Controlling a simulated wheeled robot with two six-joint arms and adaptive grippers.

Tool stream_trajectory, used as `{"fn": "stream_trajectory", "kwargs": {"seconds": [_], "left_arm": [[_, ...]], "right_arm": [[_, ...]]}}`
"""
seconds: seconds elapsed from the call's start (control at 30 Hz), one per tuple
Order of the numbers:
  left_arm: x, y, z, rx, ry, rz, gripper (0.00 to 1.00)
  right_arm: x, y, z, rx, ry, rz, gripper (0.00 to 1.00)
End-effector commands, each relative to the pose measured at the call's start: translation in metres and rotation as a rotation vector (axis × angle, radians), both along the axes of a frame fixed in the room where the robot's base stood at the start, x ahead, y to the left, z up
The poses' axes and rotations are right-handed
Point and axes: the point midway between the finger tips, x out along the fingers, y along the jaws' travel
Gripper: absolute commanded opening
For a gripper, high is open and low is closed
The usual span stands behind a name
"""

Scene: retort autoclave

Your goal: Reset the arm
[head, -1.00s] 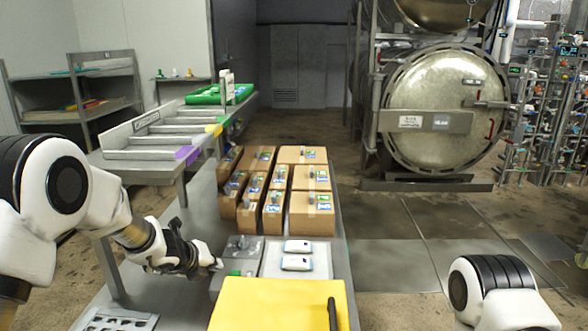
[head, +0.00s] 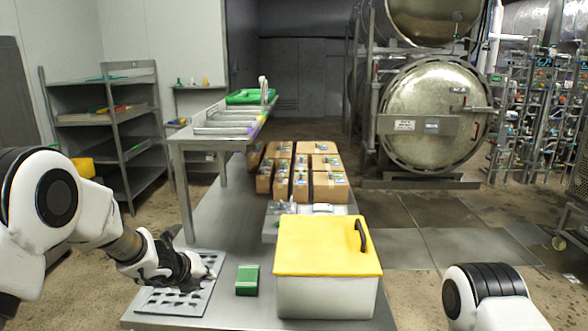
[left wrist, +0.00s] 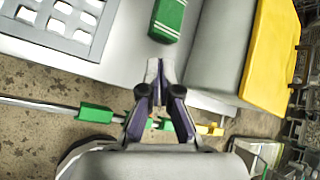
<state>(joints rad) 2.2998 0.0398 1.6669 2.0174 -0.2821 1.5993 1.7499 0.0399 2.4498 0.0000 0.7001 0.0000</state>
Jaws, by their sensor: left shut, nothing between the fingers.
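My left gripper (head: 205,270) is shut and empty above the perforated grey plate on the bench in the head view. In the left wrist view its fingers (left wrist: 157,72) are together, just short of a green block (left wrist: 167,18). Nothing is between them. In the head view the green block (head: 247,280) lies on the bench, apart from the gripper on its right. My right arm shows only as a white and black link at the lower right; its gripper is out of view.
A box with a yellow lid (head: 330,246) stands right of the green block. Several cartons (head: 300,172) stand behind it on the bench (head: 215,225). The perforated plate (head: 165,300) lies at the front left. A round autoclave door (head: 435,110) stands at the back right.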

Motion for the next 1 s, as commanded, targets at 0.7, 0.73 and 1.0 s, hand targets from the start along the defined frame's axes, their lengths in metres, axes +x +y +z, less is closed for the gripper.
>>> {"fn": "stream_trajectory", "kwargs": {"seconds": [0.7,0.73,1.0], "left_arm": [[-0.148,0.042,-0.160,0.651,0.315,-0.737,0.00],[-0.164,0.047,-0.172,0.704,0.339,-0.827,0.00],[-0.356,0.089,-0.265,1.149,0.203,-2.400,0.00]], "right_arm": [[0.000,0.000,0.000,0.000,0.000,0.000,0.40],[0.000,0.000,0.000,0.000,0.000,0.000,0.40],[0.000,0.000,0.000,0.000,0.000,0.000,0.40]]}}
